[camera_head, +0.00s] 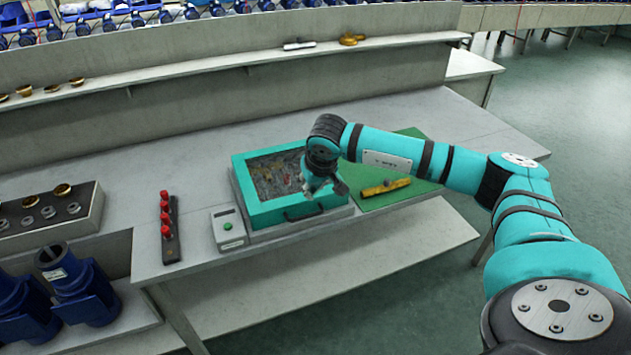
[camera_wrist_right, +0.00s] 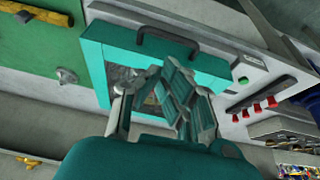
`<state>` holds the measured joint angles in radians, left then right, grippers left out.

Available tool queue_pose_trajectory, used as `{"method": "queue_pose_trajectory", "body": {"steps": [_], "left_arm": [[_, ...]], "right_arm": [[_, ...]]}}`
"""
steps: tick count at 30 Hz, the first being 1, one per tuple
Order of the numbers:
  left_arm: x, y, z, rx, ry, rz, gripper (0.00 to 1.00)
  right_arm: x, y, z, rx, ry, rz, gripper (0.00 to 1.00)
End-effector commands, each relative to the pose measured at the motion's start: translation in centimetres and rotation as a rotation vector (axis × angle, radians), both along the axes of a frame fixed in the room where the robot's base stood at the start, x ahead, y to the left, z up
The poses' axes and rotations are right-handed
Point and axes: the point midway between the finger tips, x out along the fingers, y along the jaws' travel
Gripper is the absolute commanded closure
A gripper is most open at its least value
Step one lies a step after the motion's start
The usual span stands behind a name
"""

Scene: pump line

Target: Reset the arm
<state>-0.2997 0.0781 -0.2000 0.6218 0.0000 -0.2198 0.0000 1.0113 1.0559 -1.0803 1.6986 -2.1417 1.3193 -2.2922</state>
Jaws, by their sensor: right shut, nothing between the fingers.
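My right arm (camera_head: 440,165) is teal and black and reaches in from the right in the head view. My right gripper (camera_head: 325,190) is over the right part of a teal box (camera_head: 302,207) with a dark window-like top and a front handle. The gripper is shut and empty. In the wrist view, the right gripper (camera_wrist_right: 165,110) points toward the same teal box (camera_wrist_right: 115,42). I cannot tell the exact gap between the fingers and the box. My left gripper is not in view.
A green mat (camera_head: 405,192) with a yellow tool (camera_head: 385,187) lies right of the box. A white box with a green button (camera_head: 228,228) and a strip of red knobs (camera_head: 168,225) stand left. Blue pumps (camera_head: 75,285) are at lower left. A shelf (camera_head: 220,67) runs behind.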

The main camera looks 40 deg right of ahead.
Motion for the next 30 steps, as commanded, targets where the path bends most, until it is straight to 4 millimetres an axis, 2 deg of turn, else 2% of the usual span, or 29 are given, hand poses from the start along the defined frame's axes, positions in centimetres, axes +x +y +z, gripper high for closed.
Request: {"method": "queue_pose_trajectory", "body": {"steps": [6,10,17,20,23,26,28,29,30], "left_arm": [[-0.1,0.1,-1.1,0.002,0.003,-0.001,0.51],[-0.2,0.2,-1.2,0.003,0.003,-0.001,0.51],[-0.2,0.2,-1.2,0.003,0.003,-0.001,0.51],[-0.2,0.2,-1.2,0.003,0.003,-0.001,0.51],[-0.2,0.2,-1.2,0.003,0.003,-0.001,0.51],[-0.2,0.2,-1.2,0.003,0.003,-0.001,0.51],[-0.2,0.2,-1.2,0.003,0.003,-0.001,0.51],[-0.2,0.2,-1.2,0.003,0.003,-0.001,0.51],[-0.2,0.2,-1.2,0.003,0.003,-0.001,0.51]], "right_arm": [[-1.8,0.5,3.0,0.001,-0.003,0.0,1.0],[-2.4,0.6,3.9,0.001,-0.002,-0.001,1.0],[-2.5,0.8,4.0,0.009,0.0,-0.003,1.0],[-2.3,2.3,2.7,0.095,0.018,-0.038,1.0],[-1.9,6.2,-0.2,0.323,0.073,-0.152,1.0],[-1.4,12.3,-4.0,0.707,0.202,-0.406,1.0],[-0.8,17.1,-6.8,1.062,0.366,-0.723,1.0],[-0.3,18.8,-7.9,1.223,0.457,-0.9,1.0],[0.5,20.2,-9.6,1.422,0.581,-1.155,1.0]]}}
